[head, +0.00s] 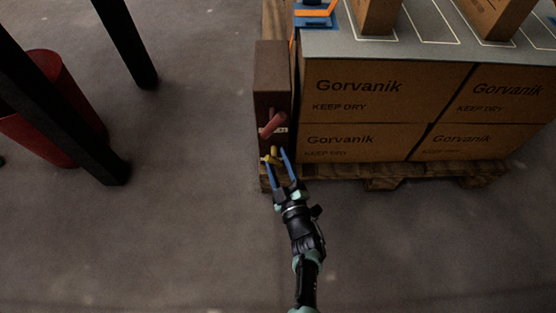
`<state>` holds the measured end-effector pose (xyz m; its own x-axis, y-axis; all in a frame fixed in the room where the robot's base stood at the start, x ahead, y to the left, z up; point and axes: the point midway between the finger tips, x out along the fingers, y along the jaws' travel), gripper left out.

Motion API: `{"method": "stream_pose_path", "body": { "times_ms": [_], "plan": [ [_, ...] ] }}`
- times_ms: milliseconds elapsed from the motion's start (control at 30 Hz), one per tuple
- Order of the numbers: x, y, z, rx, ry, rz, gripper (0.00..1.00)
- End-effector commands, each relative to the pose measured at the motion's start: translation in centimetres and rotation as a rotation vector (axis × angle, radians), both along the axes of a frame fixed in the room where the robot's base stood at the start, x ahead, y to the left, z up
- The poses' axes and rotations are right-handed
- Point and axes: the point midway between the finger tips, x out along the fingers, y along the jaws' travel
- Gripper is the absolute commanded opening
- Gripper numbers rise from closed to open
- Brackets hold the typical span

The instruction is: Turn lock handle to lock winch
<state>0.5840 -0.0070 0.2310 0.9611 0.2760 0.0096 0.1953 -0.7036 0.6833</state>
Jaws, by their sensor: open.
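The winch housing, a tall brown box (272,80), stands at the left end of the loaded pallet in the head view. A red handle (273,125) sticks out from its front face, with a small pale label beside it. A small yellow handle (272,154) shows below the red one, low on the box; it looks like the lock handle. My gripper (276,156) is open, with its two blue fingers pointing up the picture and their tips at either side of the yellow handle. I cannot tell whether the fingers touch it.
Cartons (370,100) marked Gorvanik are stacked on a wooden pallet (385,177) right of the winch. An orange strap (314,13) lies on top. A red drum (45,90) and dark posts (125,40) stand at the left. The floor between is clear.

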Motion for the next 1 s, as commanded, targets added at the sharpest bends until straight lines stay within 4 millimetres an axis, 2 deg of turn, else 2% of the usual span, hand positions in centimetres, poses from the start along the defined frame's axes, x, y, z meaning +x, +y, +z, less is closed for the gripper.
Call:
{"method": "stream_pose_path", "body": {
  "times_ms": [167, 400, 600, 800, 1000],
  "plan": [
    [-2.3, -0.7, 0.4, 0.002, 0.004, -0.005, 0.56],
    [-7.5, -2.2, 0.4, 0.003, 0.005, -0.006, 0.56],
    [-10.8, -3.2, 0.1, 0.001, 0.003, -0.005, 0.56],
    [-12.2, -3.5, -0.1, 0.001, 0.001, -0.002, 0.56],
    [-12.3, -3.5, -0.1, 0.001, 0.001, -0.001, 0.56]
  ]
}}
